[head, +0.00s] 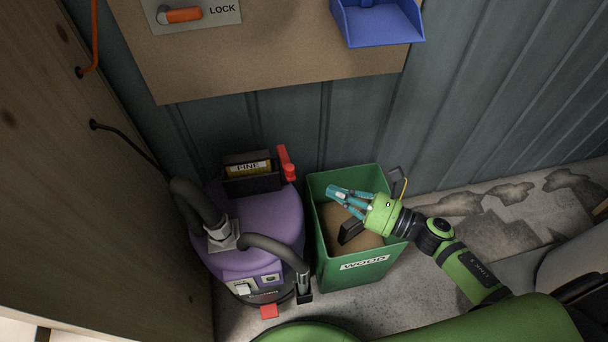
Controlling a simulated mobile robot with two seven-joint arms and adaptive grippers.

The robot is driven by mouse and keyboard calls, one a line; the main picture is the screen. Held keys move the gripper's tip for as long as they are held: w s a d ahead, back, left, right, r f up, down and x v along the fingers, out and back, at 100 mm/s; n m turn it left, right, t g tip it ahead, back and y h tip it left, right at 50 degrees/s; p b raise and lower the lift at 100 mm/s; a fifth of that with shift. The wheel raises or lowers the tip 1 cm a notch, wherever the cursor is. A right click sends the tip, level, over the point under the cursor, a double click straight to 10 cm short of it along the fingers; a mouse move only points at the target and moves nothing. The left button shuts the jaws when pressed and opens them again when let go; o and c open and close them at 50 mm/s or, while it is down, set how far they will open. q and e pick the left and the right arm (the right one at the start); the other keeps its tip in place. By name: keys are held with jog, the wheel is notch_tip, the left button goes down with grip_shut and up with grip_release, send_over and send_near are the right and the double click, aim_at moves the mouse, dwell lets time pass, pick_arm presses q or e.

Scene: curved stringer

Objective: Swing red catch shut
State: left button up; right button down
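A purple shop vacuum (265,220) stands on the floor left of centre. One red catch (287,164) sticks up at the vacuum's upper right edge, beside the black holder. A second red piece (269,311) shows low at its front; I cannot tell whether it is also a catch. My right gripper (343,197), with teal fingers, is over the green bin, right of the vacuum and apart from both red pieces. My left gripper is out of view.
The green bin (362,272) marked WOOD stands close to the vacuum's right. A grey hose (270,246) arches over the vacuum. A black holder with a FINE label (249,168) sits at its back. A wooden panel (100,180) is close on the left.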

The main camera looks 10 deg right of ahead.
aim_at(288, 174)
jog(key=p+x, duration=0.1)
jog(key=x, duration=0.6)
jog(key=shift+w+a, duration=0.15)
jog(key=shift+w, duration=0.05)
jog(key=shift+w+a, duration=0.25)
jog(key=shift+a, duration=0.05)
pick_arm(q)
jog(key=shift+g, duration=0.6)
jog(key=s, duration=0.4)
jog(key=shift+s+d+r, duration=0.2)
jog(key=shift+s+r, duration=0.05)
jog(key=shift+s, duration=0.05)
pick_arm(e)
jog(key=shift+s+a+m, duration=0.1)
jog(key=shift+a+m, duration=0.2)
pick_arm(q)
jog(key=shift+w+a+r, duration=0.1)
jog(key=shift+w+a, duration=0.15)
pick_arm(e)
jog(key=shift+a+t+h, duration=0.15)
jog(key=shift+t+h, duration=0.25)
jog(key=shift+t, duration=0.1)
